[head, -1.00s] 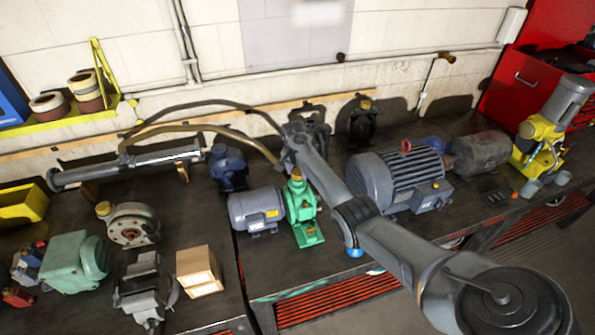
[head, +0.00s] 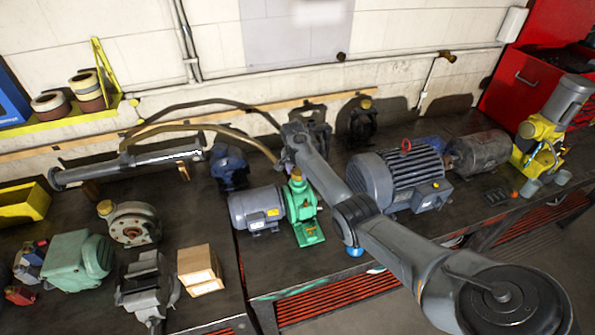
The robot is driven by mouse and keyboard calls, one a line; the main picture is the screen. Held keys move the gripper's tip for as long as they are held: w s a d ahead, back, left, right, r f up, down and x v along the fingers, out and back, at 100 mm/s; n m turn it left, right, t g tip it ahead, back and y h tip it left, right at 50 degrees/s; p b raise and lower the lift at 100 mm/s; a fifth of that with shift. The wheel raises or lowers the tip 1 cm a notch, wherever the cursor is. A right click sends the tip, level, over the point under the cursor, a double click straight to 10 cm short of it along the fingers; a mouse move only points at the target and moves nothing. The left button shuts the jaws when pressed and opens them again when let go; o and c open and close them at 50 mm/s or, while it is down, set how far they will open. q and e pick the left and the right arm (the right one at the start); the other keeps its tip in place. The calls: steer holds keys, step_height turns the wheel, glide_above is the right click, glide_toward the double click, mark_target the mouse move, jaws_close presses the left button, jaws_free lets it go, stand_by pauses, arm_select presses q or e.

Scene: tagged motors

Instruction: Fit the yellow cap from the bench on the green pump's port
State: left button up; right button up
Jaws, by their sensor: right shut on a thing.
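The green pump (head: 304,215) stands on the bench near the middle, joined to a grey-blue motor on its left. A small yellow cap (head: 296,174) shows at the top of the pump, at its port. My right arm reaches in from the lower right, and my right gripper (head: 285,160) is right by the port. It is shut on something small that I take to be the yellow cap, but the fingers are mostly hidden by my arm. I cannot tell whether the cap is seated on the port or just above it. My left gripper is out of view.
A large grey motor (head: 398,178) stands right of the pump, and a dark blue unit (head: 228,167) behind it to the left. Bare bench lies in front of the green pump.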

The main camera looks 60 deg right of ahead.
steer(key=shift+f+b, duration=0.45)
steer(key=shift+f, duration=0.35)
steer(key=shift+f+b, duration=0.55)
steer(key=shift+f, duration=0.35)
steer(key=o, duration=1.1)
steer(key=shift+r, duration=0.1)
step_height(320, 180, up, 6)
steer(key=p, duration=0.6)
